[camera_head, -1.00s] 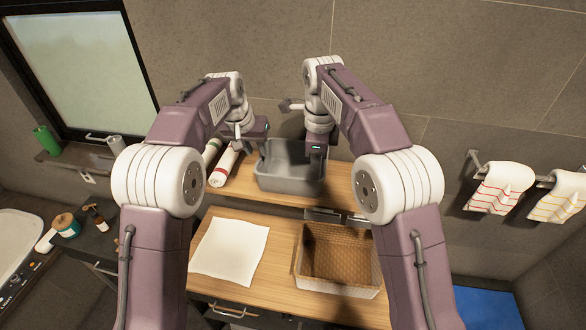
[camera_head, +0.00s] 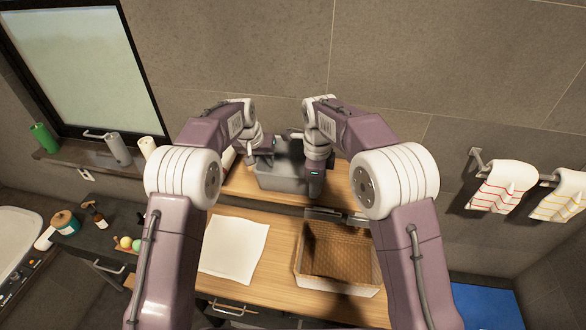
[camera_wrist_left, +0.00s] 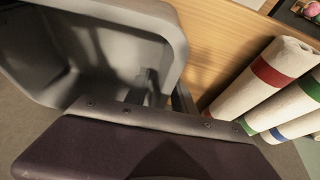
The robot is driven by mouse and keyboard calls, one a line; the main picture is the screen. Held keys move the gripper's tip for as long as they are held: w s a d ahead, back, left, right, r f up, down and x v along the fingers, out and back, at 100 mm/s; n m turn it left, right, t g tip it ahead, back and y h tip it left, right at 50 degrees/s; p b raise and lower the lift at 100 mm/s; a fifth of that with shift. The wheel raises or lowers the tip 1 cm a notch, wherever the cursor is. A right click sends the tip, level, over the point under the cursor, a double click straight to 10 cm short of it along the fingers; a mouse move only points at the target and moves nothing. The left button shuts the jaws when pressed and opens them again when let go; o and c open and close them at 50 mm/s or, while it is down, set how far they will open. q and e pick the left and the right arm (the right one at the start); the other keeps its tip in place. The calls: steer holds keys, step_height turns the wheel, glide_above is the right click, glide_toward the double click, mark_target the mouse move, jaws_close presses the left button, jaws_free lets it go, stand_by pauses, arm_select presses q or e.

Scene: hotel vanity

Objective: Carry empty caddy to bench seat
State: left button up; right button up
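The grey caddy (camera_head: 283,183) is an open-topped bin on the upper wooden shelf by the back wall. The part of its inside that shows in the left wrist view (camera_wrist_left: 95,45) looks empty. My left gripper (camera_head: 260,146) is at the caddy's left side. In the left wrist view its fingers (camera_wrist_left: 166,92) straddle the caddy wall, one inside and one outside, with a gap showing. My right gripper (camera_head: 314,185) points down at the caddy's right side; its fingertips are hidden. I cannot pick out the bench seat.
Below the shelf, a wooden counter holds a white cloth (camera_head: 233,250) and a woven basket (camera_head: 340,260). Rolled towels (camera_wrist_left: 265,75) lie close beside the caddy. Striped towels (camera_head: 500,187) hang at the right. Bottles and jars stand on the left counter.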

arm_select(q)
steer(key=c, duration=0.5)
arm_select(e)
steer(key=shift+w, duration=0.1)
steer(key=c, duration=0.5)
arm_select(q)
jaws_close()
arm_select(e)
jaws_close()
arm_select(q)
steer(key=shift+s+r, duration=0.1)
steer(key=shift+s, duration=0.05)
arm_select(e)
steer(key=shift+s+r, duration=0.1)
steer(key=shift+s, duration=0.1)
steer(key=shift+w, duration=0.15)
